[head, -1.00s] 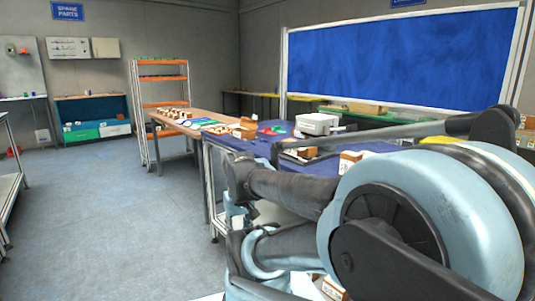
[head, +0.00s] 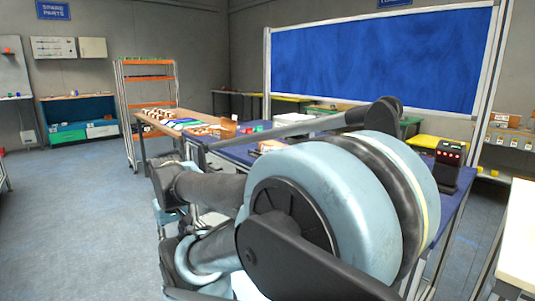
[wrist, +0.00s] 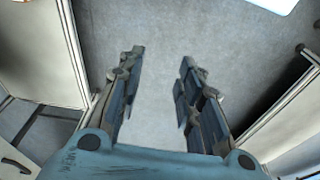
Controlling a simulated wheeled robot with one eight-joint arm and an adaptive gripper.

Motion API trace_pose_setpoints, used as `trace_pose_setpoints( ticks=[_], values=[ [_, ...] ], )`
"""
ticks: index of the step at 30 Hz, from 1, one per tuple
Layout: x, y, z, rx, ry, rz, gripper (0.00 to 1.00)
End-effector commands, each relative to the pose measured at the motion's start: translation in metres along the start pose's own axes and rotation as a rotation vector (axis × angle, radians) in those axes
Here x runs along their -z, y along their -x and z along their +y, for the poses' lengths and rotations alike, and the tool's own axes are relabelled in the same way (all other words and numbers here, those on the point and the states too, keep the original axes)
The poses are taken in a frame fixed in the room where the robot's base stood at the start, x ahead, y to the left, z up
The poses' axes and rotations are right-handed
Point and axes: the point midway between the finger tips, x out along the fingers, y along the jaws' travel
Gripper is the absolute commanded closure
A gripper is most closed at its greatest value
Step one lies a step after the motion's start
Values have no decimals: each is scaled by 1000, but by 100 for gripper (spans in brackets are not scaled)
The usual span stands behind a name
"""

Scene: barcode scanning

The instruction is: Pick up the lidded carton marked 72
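I cannot make out a carton marked 72 in either view; no number is legible. Small brown and white cartons (head: 160,115) stand on the wooden-topped table at left centre of the head view. A brown box (head: 228,129) stands at that table's near end, and another small carton (head: 270,146) shows just above my arm on the blue-topped table. In the wrist view my gripper (wrist: 162,57) is open and empty, its two fingers apart over bare grey floor. In the head view my arm hides much of the blue-topped table, and my gripper is not seen there.
A black device with red buttons (head: 449,165) stands at the right end of the blue-topped table (head: 462,186). A cream-topped table (head: 518,240) is close at the right edge. An orange-shelved rack (head: 148,78) stands at the back left. The grey floor (head: 80,210) at left is open.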

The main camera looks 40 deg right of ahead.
Motion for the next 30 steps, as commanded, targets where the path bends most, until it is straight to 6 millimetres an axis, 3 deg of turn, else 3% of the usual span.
trace_pose_setpoints(
  ticks=[6,9,10,16,23,30],
  values=[
    [0,0,0,0,0,0,64],
    [-5,8,1,-1,-8,10,43],
    [-4,10,2,-2,-15,10,43],
    [33,52,21,-19,-153,-8,43],
    [96,123,78,-49,-420,-40,43],
    [150,190,158,-75,-700,-72,43]
  ],
)
